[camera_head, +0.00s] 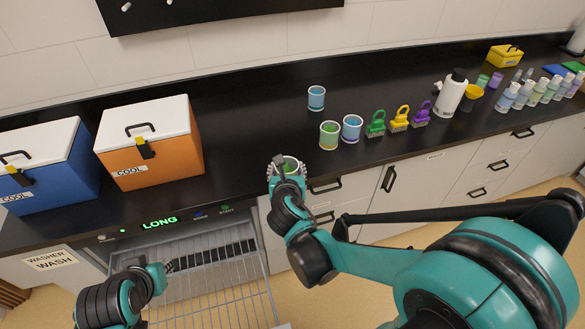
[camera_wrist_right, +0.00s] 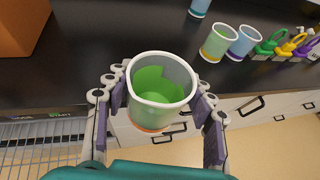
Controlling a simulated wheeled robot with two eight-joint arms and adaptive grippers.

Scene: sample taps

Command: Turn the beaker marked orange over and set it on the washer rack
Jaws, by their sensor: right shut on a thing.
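My right gripper (camera_head: 288,168) is shut on a beaker (camera_wrist_right: 160,92) with green liquid and an orange band near its base. The beaker is upright and tilted a little toward the wrist camera; in the head view (camera_head: 292,164) it shows in front of the counter edge. In the wrist view, the fingers of the right gripper (camera_wrist_right: 163,105) press on both its sides. The washer rack (camera_head: 215,297), a wire rack, is pulled out below the counter, left of the beaker. My left gripper (camera_head: 163,270) is over the rack's left side; its fingers are too small to judge.
Beakers with blue (camera_head: 316,98), green (camera_head: 329,136) and blue (camera_head: 352,129) liquid stand on the black counter (camera_head: 255,130). Orange (camera_head: 160,160) and blue (camera_head: 55,180) coolers stand at left.

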